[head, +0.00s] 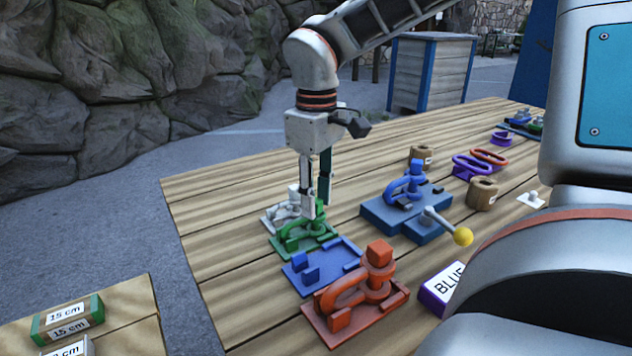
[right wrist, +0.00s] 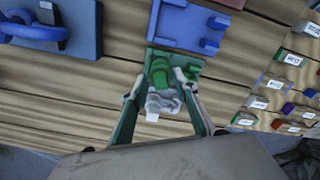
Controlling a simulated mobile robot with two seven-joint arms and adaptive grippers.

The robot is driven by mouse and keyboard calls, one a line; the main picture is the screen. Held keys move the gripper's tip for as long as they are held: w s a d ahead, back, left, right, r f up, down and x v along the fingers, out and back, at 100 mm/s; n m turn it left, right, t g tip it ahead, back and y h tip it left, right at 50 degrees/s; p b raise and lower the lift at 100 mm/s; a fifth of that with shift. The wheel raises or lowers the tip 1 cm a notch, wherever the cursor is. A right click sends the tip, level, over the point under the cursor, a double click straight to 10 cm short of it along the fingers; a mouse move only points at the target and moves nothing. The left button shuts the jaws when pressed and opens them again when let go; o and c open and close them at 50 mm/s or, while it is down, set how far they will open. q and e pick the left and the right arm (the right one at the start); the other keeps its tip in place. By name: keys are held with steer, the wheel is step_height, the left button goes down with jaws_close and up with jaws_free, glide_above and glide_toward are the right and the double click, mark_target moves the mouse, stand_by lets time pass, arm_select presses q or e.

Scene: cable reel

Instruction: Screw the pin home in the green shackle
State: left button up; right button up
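The green shackle (head: 303,236) sits on its green base in the row near the table's left edge. My right gripper (head: 317,208) comes down from above it, pointing downward, with its fingers apart. In the right wrist view the green shackle (right wrist: 160,68) shows just beyond and between the fingertips (right wrist: 160,92), with the white shackle (right wrist: 163,104) nearer the camera, also between the fingers. I cannot tell whether a finger touches the green pin, or how far the pin is in. My left gripper is not in view.
The white shackle (head: 281,213) stands close behind the green one. An empty blue base (head: 325,268) and an orange shackle (head: 352,300) stand in front. A blue fixture (head: 385,213) with a yellow-knobbed lever (head: 462,236) is to the right. Bare planks lie between.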

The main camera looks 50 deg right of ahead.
steer(key=o, duration=0.6)
steer(key=shift+r, duration=0.1)
step_height(320, 180, up, 12)
stand_by(0.4)
